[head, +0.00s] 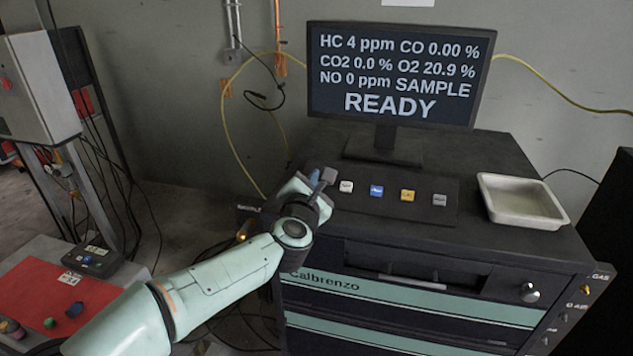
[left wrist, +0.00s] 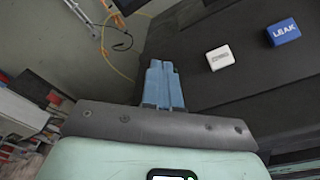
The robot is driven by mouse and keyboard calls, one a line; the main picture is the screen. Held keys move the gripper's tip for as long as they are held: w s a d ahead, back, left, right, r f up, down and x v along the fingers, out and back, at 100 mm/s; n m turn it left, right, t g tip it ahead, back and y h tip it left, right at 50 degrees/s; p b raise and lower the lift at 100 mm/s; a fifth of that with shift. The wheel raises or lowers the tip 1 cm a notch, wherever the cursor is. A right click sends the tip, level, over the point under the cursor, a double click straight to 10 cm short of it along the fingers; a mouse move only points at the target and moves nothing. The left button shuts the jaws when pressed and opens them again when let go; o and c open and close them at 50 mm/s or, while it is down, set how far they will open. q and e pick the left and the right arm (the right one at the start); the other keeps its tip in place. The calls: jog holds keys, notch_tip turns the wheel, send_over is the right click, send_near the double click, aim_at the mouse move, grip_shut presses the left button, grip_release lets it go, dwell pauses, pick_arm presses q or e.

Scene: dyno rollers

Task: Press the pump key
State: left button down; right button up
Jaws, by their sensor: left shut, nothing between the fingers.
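A row of keys sits on a dark panel (head: 440,212) on top of the cabinet. From left to right they are a white key (head: 346,186), a blue key (head: 376,190), a yellow key (head: 407,195) and a grey key (head: 439,200). The labels are too small to read in the head view, so I cannot tell which is the pump key. In the left wrist view the blue key (left wrist: 283,32) reads LEAK, and the white key (left wrist: 220,57) has an unclear label. My left gripper (head: 322,177) is shut and empty, just left of the white key. Its blue fingers (left wrist: 163,84) show together.
A monitor (head: 396,75) behind the keys shows gas readings and READY. A white tray (head: 522,199) stands at the cabinet's right. A yellow hose (head: 228,110) hangs at the wall behind my gripper. A red surface (head: 42,305) with small items lies at lower left.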

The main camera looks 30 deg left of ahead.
dwell(0.3)
pick_arm(q)
jog(key=shift+w+f+b, duration=0.3)
jog(key=shift+f+b, duration=0.05)
pick_arm(e)
jog(key=shift+s+f, duration=0.15)
jog(key=shift+f, duration=0.2)
pick_arm(q)
jog(key=shift+a, duration=0.1)
jog(key=shift+s+r, duration=0.3)
jog(key=shift+r, duration=0.05)
pick_arm(e)
jog(key=shift+r, duration=0.1)
pick_arm(q)
jog(key=shift+s+d+r+p, duration=0.15)
jog(key=shift+s+r+p, duration=0.3)
jog(key=shift+r, duration=0.15)
jog(key=shift+s+d+r+p, duration=0.15)
jog(key=shift+s+r+p, duration=0.25)
jog(key=shift+r, duration=0.2)
jog(key=shift+s+d+r+p, duration=0.25)
jog(key=shift+s+r+p, duration=0.45)
jog(key=shift+s+r, duration=0.35)
pick_arm(e)
jog(key=r, duration=0.1)
jog(key=w+r, duration=0.1)
jog(key=r, duration=0.1)
jog(key=shift+w+r, duration=0.1)
jog(key=shift+w, duration=0.15)
